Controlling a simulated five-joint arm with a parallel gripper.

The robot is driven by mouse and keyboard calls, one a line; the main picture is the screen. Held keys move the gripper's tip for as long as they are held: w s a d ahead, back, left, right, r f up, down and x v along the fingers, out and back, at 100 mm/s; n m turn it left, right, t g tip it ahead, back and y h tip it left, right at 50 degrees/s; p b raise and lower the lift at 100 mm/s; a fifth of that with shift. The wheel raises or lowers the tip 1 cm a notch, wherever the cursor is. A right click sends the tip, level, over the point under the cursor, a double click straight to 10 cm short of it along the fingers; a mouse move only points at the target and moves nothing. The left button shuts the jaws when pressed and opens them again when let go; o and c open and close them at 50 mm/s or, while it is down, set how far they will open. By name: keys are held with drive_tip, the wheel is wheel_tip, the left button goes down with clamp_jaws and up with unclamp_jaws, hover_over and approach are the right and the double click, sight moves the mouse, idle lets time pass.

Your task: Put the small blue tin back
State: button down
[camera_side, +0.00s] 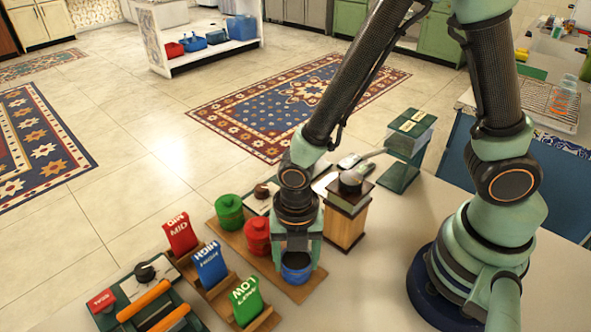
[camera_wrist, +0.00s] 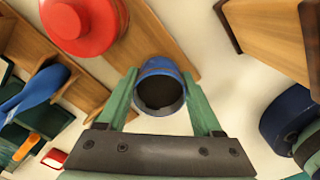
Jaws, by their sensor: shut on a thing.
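The small blue tin (camera_side: 296,275) is between the fingers of my gripper (camera_side: 298,260), which is shut on it. In the wrist view the blue tin (camera_wrist: 160,68) shows its dark opening between the two green fingers of my gripper (camera_wrist: 165,100). The tin is at the near end of a wooden board (camera_side: 277,276); I cannot tell whether it touches the board. A red tin (camera_side: 257,236) and a green tin (camera_side: 229,212) stand farther along that board. The red tin also shows in the wrist view (camera_wrist: 85,22).
Red, blue and green tilted cards, including the green card (camera_side: 246,300), stand in wooden holders left of the board. A wooden box (camera_side: 344,222) with a dark top stands close on the right. A dark green tray (camera_side: 140,300) with orange handles lies front left.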

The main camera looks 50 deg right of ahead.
drive_tip(key=shift+f, duration=0.1)
drive_tip(key=shift+c, duration=0.2)
unclamp_jaws()
wheel_tip(320, 180, up, 12)
drive_tip(key=w+d+r+m+t, duration=0.1)
drive_tip(key=d+r+m, duration=0.5)
drive_tip(key=m, duration=0.7)
drive_tip(key=w+d+r+m+t, duration=0.2)
drive_tip(key=d+r+m+t, duration=0.2)
drive_tip(key=d+m, duration=0.6)
drive_tip(key=shift+w+r+m+t, duration=0.3)
drive_tip(key=shift+r+m, duration=0.6)
drive_tip(key=shift+m, duration=1.1)
